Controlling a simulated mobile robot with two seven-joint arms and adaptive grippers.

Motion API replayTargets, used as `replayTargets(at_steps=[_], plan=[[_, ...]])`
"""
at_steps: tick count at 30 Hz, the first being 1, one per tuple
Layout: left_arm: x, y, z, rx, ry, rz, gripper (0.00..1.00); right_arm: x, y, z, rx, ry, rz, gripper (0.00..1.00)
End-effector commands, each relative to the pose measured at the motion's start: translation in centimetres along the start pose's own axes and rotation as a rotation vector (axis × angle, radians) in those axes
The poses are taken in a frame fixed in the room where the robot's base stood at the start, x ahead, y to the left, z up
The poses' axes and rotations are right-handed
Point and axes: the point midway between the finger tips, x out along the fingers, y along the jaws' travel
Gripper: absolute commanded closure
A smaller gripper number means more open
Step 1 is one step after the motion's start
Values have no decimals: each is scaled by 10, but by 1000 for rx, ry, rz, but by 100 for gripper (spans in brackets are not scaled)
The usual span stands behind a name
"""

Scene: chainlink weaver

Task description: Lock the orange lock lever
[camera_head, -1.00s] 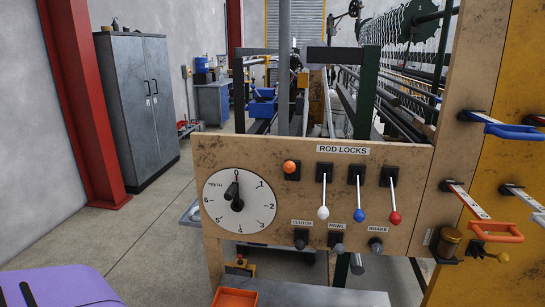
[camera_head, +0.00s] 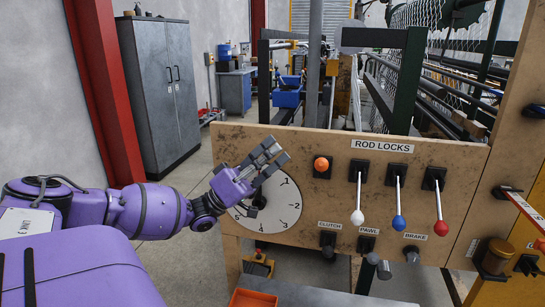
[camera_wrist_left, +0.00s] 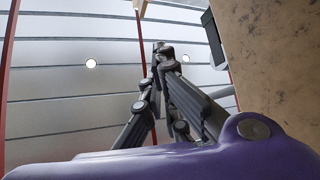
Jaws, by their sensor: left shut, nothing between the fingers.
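The orange lock lever (camera_head: 321,163) shows as a round orange knob on a dark mount at the left end of the ROD LOCKS row. Its stem is not visible, while the white (camera_head: 357,217), blue (camera_head: 398,222) and red (camera_head: 440,227) levers hang down with their knobs low. My left gripper (camera_head: 276,153) is in front of the dial's upper part, left of the orange knob and apart from it in the picture. In the left wrist view its fingers (camera_wrist_left: 163,50) are together with nothing between them. My right gripper is not in view.
The tan panel (camera_head: 330,236) carries the partly hidden dial (camera_head: 283,205) and dark CLUTCH, PAWL and BRAKE knobs below the levers. An orange tray (camera_head: 252,298) is below. A post (camera_head: 313,70) rises behind the panel. Open floor lies at left.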

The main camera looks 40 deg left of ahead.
Motion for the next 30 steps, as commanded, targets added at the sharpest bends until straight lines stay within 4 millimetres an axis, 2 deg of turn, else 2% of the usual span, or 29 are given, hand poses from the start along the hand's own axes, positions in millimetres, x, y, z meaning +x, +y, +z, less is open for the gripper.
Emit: replayTargets(at_steps=[3,9,10,12,18,30], plan=[[30,2,-1,2,1,7,100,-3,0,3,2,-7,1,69],[71,2,0,2,0,5,100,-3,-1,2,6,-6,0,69],[73,1,2,0,0,2,100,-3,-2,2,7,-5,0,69],[64,-1,16,-2,-1,-3,100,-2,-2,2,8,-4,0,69],[58,0,34,1,0,0,100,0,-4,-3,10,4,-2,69],[56,0,38,3,-1,-1,100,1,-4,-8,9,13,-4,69]])
